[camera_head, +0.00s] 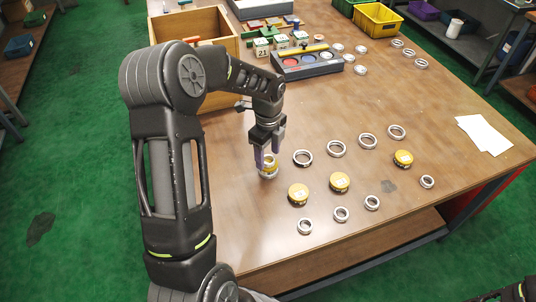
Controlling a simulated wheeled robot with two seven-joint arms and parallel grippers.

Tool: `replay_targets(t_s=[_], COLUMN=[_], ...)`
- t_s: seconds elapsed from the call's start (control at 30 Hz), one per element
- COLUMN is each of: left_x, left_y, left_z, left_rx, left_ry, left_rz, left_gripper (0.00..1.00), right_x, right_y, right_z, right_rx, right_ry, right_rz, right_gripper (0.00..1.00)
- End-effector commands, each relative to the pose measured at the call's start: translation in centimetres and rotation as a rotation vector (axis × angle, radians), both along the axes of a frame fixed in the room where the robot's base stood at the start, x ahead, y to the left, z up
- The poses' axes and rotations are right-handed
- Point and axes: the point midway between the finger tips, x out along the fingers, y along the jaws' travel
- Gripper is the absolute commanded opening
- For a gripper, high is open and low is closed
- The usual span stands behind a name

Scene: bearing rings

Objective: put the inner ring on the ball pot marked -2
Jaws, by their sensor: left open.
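Several yellow-topped ball pots stand on the brown table: the left one (268,174), one to its right (298,195), a middle one (340,182) and a right one (403,158). Their marks are too small to read. My left gripper (266,157) is open, pointing down at the left pot. A silvery ring shows at that pot between the fingers; its exact seating is partly hidden. Smaller rings lie in a front row: left (305,226), middle (341,214), then (372,202) and a right one (427,181). My right gripper is not in view.
Larger rings (336,148) lie in a row behind the pots. A dark tray with coloured discs (307,66), a wooden box (228,28) and a yellow bin (377,20) stand farther back. White paper (484,134) lies at right. The table's front edge is near the small rings.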

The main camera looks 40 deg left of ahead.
Motion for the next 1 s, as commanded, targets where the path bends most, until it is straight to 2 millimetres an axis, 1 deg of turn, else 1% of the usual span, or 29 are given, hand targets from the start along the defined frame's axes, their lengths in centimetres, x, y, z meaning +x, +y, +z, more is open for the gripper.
replay_targets(t_s=[0.17,0.4,0.5,0.6,0.77,1.0], left_x=[0.1,0.1,0.1,0.1,0.0,0.0], left_y=[0.0,0.0,0.0,0.0,0.0,0.0], left_z=[2.5,7.5,9.3,10.6,11.6,11.6], left_rx=[0.001,0.002,0.000,0.000,0.000,0.000], left_ry=[-0.005,-0.006,-0.004,-0.003,-0.002,-0.001], left_rz=[0.000,0.000,0.000,0.000,0.000,-0.001], left_gripper=[0.58,0.58,0.58,0.58,0.58,0.58], right_x=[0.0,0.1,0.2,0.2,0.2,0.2], right_y=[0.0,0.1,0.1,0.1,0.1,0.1], right_z=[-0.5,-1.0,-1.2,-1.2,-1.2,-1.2], right_rx=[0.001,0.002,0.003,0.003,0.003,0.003], right_ry=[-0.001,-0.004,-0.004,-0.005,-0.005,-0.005], right_rz=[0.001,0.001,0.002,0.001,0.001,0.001], right_gripper=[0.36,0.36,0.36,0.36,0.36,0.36])
